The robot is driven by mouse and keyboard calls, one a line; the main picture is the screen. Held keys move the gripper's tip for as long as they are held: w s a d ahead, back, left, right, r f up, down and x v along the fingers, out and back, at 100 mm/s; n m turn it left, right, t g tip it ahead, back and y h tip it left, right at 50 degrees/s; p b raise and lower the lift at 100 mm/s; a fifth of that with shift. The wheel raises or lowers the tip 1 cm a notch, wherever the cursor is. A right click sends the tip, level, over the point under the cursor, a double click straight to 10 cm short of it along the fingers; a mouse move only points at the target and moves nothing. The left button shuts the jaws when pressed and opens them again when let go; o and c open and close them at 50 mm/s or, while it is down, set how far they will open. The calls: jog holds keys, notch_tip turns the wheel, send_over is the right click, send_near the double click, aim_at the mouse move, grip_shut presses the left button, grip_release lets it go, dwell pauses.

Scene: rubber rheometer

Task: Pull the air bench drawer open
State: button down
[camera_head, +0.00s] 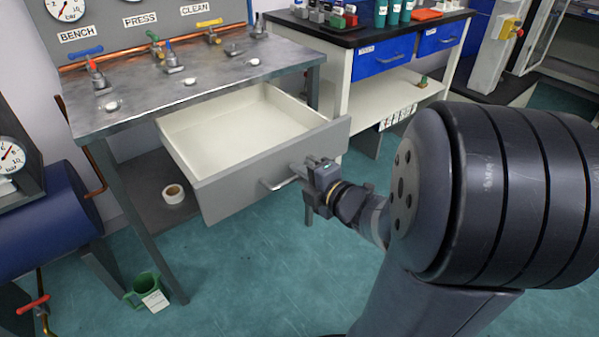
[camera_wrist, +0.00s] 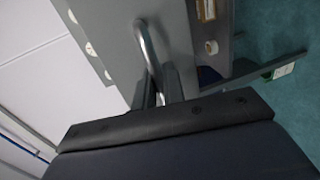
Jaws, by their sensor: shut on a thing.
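The air bench (camera_head: 185,85) stands at the left in the head view, with a grey metal top. Its drawer (camera_head: 262,170) is pulled well out toward me, with a grey front and a pale, empty inside. The bar handle (camera_head: 278,184) sits on the drawer front, and it also shows in the wrist view (camera_wrist: 148,50). My gripper (camera_head: 303,172) is at the right end of the handle and shut on it. In the wrist view the fingertips (camera_wrist: 160,92) are partly hidden behind the dark gripper body.
A blue tank (camera_head: 45,215) lies at the left. A black-topped bench with blue drawers (camera_head: 382,57) stands behind at right. Floor (camera_head: 235,280) before the drawer is clear.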

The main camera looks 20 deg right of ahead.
jog(key=c, duration=1.6)
grip_release()
jog(key=p+v, duration=0.3)
jog(key=v, duration=0.7)
jog(key=shift+s, duration=0.4)
jog(key=shift+d, duration=0.1)
jog(key=shift+w, duration=0.1)
jog(key=shift+b+x, duration=1.5)
jog(key=shift+x, duration=3.85)
